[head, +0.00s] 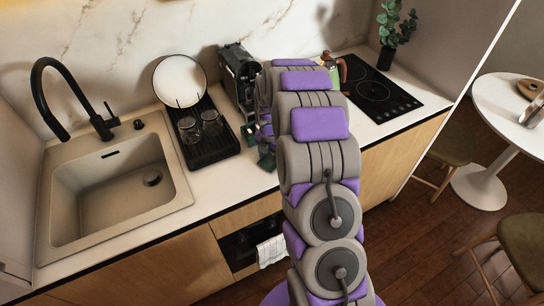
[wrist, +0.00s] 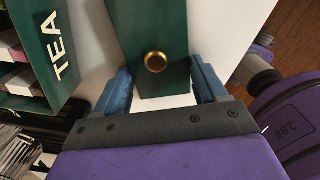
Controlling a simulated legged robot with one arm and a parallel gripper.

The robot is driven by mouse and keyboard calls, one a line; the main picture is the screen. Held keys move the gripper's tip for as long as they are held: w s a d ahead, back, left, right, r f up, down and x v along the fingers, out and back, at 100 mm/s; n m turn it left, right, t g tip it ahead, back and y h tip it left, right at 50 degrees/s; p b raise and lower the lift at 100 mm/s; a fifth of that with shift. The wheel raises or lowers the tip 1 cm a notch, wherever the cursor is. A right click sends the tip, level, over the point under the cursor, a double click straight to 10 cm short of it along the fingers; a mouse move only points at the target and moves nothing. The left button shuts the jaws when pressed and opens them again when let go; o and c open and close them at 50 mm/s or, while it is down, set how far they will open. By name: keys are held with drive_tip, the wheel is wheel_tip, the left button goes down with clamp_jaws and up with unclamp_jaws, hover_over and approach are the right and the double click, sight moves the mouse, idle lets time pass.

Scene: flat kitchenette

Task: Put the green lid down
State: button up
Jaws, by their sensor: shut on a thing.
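The green lid (wrist: 150,25) with a round brass knob (wrist: 155,62) is between the two blue fingers of my gripper (wrist: 160,76) in the wrist view. My gripper is shut on it. A white surface shows around the lid; I cannot tell whether the lid touches it. The green box marked TEA (wrist: 42,62) stands open at the left of the wrist view, with packets in its compartments. In the head view my arm hides most of this area, and only a small green patch shows beside the arm by the counter edge.
In the head view, a black drying rack (head: 221,153) holds glasses and a white plate (head: 178,80). The sink (head: 110,190) is to its left, a dark coffee machine (head: 236,72) behind.

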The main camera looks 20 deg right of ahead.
sight(271, 160)
drive_tip(key=shift+a, duration=0.35)
drive_tip(key=o, duration=0.7)
drive_tip(key=shift+a, duration=0.25)
drive_tip(key=o, duration=0.3)
drive_tip(key=shift+d+f, duration=0.1)
drive_tip(key=shift+d, duration=0.2)
drive_tip(key=shift+o, duration=0.2)
drive_tip(key=shift+d, duration=0.5)
drive_tip(key=shift+a+r, duration=0.35)
drive_tip(key=shift+r, duration=0.05)
wheel_tip(271, 160, up, 11)
drive_tip(key=p, duration=0.2)
drive_tip(key=s+a+r+m, duration=0.4)
drive_tip(key=s+a+r, duration=0.2)
drive_tip(key=s, duration=0.1)
drive_tip(key=s+a+r+m, duration=0.1)
drive_tip(key=s+a+m, duration=0.1)
drive_tip(key=s+m, duration=0.4)
drive_tip(key=s+a+r+m+g, duration=0.1)
drive_tip(key=s+m, duration=0.5)
drive_tip(key=s, duration=0.9)
drive_tip(key=s+a+r+m, duration=0.3)
drive_tip(key=s+a+m, duration=0.2)
drive_tip(key=s, duration=0.6)
drive_tip(key=shift+a+r+m+g, duration=0.25)
drive_tip(key=shift+m+g, duration=0.15)
drive_tip(key=shift+m, duration=0.6)
